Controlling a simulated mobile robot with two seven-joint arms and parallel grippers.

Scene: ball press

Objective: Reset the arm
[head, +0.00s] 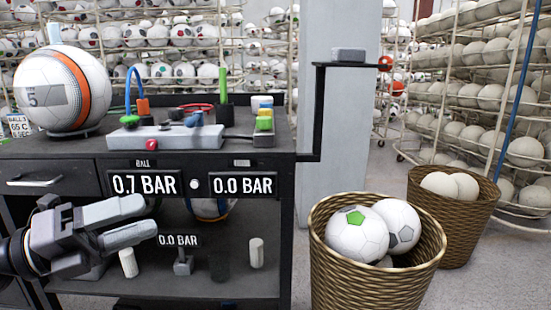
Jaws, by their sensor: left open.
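My left gripper (141,220) reaches in from the lower left, in front of the dark workbench (250,165). Its two grey fingers are apart with nothing between them. My right gripper does not show. On the bench top, a white ball with an orange band (60,88) rests at the left. Beside it is a grey press unit (165,137) with a red button and blue and orange parts. The ball display (144,184) reads 0.7 BAR and the other display (242,185) reads 0.0 BAR.
A wicker basket with white balls (375,275) stands right of the bench, with a second basket (455,220) behind it. A side shelf (350,65) juts from the bench before a pale pillar (338,150). Ball racks (480,90) fill the back. The lower bench shelf (225,280) holds small items.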

